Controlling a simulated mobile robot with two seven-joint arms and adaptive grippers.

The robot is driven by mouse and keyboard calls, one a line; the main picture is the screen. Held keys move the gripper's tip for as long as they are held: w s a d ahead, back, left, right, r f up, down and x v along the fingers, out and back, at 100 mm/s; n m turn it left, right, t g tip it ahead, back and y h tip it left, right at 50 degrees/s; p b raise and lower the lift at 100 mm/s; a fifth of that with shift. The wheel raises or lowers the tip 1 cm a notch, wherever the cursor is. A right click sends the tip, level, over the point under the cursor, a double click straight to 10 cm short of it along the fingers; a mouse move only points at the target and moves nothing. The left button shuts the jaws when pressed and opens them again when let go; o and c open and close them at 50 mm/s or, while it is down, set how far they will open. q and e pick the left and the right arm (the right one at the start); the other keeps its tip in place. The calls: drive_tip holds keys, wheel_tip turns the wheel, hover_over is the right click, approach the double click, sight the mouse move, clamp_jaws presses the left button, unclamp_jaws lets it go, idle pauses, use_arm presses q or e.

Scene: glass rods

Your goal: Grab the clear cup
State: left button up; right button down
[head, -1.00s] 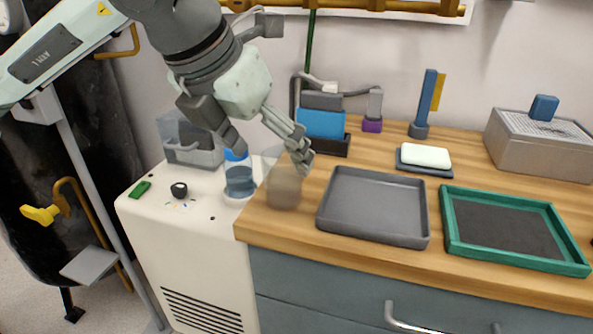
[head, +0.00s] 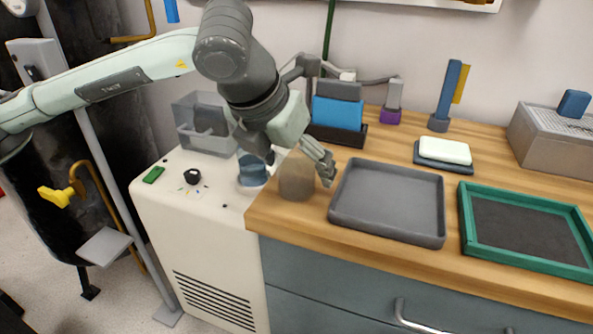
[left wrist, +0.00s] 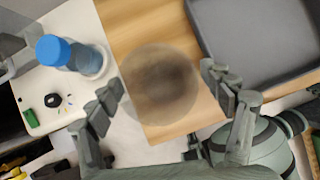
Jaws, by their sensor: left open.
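The clear cup (head: 297,178) is a see-through, brownish-grey cylinder standing upright near the left end of the wooden counter. In the left wrist view the cup (left wrist: 160,84) shows as a round shape between the fingers. My left gripper (head: 299,165) is open, with one finger behind the cup's left side and the other at its right. In the left wrist view the gripper (left wrist: 164,92) has its fingers on both sides of the cup. I cannot tell whether they touch it. My right gripper is not in view.
A blue-capped bottle (left wrist: 58,52) stands left of the cup on the white cabinet (head: 190,215). A grey tray (head: 390,205) lies close to the cup's right, and a green-rimmed tray (head: 530,262) lies further right. A clear bin (head: 205,142) stands behind the bottle.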

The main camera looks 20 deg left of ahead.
use_arm(q)
drive_tip(key=c, duration=1.3)
drive_tip(key=shift+r, duration=0.1)
